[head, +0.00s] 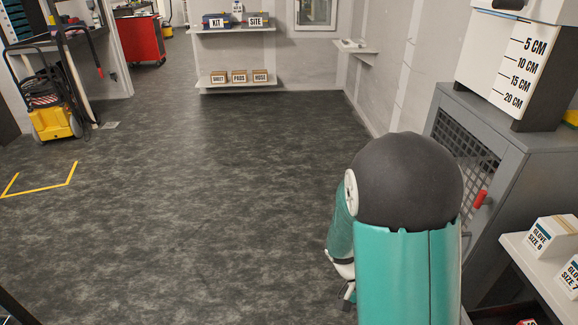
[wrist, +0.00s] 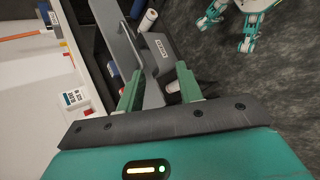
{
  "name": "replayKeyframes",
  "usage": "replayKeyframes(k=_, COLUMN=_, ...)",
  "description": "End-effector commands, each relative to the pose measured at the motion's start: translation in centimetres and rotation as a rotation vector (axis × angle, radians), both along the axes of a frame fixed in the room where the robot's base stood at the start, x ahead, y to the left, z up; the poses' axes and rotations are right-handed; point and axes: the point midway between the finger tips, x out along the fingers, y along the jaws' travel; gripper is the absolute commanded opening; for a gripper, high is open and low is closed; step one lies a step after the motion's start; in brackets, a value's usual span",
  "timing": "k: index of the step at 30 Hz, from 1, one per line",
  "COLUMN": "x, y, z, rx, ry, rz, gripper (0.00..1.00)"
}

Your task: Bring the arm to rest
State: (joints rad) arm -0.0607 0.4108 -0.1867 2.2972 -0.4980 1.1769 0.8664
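My arm shows in teal with a dark dome at the lower right of the head view, and hides part of the floor and the grey cabinet behind it. My gripper (wrist: 160,82) shows in the wrist view, with its two green fingers well apart. I see nothing clasped between the fingers. Beyond them are a grey rail and a dark labelled piece (wrist: 160,47), which look to be in the background. In the head view the gripper's fingers are not clearly visible.
A grey cabinet (head: 505,150) with a mesh door and red handle stands close at right. Below is a white shelf (head: 545,275) with glove boxes (head: 553,238). A yellow cleaning machine (head: 55,122) stands far left. The middle floor (head: 210,200) is clear.

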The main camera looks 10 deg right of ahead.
Motion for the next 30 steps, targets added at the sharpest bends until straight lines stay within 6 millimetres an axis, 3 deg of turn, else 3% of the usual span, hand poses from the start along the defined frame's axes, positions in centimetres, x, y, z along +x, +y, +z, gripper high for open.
replayKeyframes(k=15, x=2.7, y=6.7, z=11.0, rx=0.386, ry=-0.464, rz=0.257, gripper=0.36)
replayKeyframes(k=30, x=1.2, y=12.1, z=21.9, rx=0.537, ry=-0.906, rz=0.671, gripper=0.36)
